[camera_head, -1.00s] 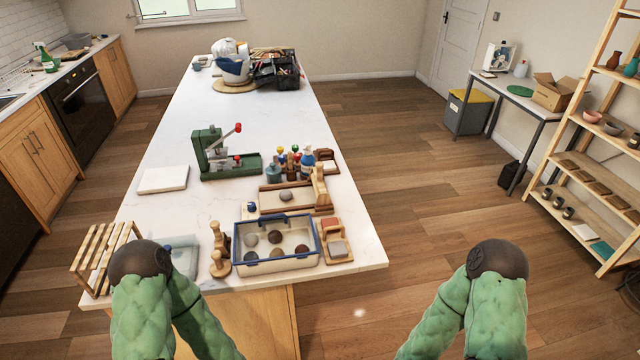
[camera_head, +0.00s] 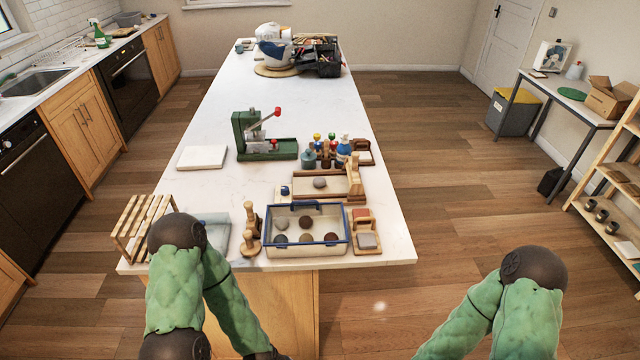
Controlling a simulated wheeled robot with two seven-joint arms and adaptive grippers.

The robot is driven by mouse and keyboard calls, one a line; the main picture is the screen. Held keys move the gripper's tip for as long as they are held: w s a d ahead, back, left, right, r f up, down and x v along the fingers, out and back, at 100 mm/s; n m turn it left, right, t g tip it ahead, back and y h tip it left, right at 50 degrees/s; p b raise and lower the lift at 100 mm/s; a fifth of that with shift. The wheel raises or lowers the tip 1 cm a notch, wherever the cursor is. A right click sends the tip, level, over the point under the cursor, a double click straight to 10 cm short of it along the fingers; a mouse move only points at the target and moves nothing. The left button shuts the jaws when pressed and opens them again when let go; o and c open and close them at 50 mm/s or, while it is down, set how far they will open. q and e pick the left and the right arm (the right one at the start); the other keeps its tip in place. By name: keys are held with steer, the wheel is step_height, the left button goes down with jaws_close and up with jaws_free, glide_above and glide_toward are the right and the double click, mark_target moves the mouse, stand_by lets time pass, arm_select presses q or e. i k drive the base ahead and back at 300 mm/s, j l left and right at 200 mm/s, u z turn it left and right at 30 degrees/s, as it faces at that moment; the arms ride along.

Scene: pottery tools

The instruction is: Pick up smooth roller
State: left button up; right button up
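I cannot tell for sure which item is the smooth roller. Wooden turned tools (camera_head: 250,232) stand on the white island's front part, left of the blue-rimmed tray. Another wooden piece (camera_head: 355,180) stands at the right end of a wooden-framed board (camera_head: 300,188) behind the tray. Both are small in the picture, and their surfaces cannot be made out. Neither gripper can be made out, and nothing is seen held.
The island (camera_head: 210,185) carries a blue-rimmed tray (camera_head: 345,240) with several round lumps, a wooden rack (camera_head: 130,225), a green press (camera_head: 262,140), a white slab (camera_head: 202,157) and a group of small bottles (camera_head: 325,152). Open wooden floor (camera_head: 450,200) lies to the right.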

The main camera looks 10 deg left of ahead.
mark_target(357, 186)
steer(key=i+l+z, duration=0.1)
steer(key=l+z, duration=0.15)
steer(key=z, duration=0.2)
steer(key=i+l+z, duration=0.15)
steer(key=z, duration=0.35)
steer(key=i+l+z, duration=0.15)
steer(key=z, duration=0.3)
steer(key=i+l+z, duration=0.15)
steer(key=z, duration=0.3)
steer(key=i+l+u, duration=0.1)
steer(key=i, duration=0.2)
steer(key=i+l, duration=0.1)
steer(key=i, duration=0.25)
steer(key=i+u, duration=0.1)
steer(key=u, duration=0.35)
steer(key=i+u, duration=0.15)
steer(key=u, duration=0.35)
steer(key=i+u, duration=0.1)
steer(key=u, duration=0.35)
steer(key=l+u, duration=0.1)
steer(key=u, duration=0.35)
steer(key=i+l, duration=0.05)
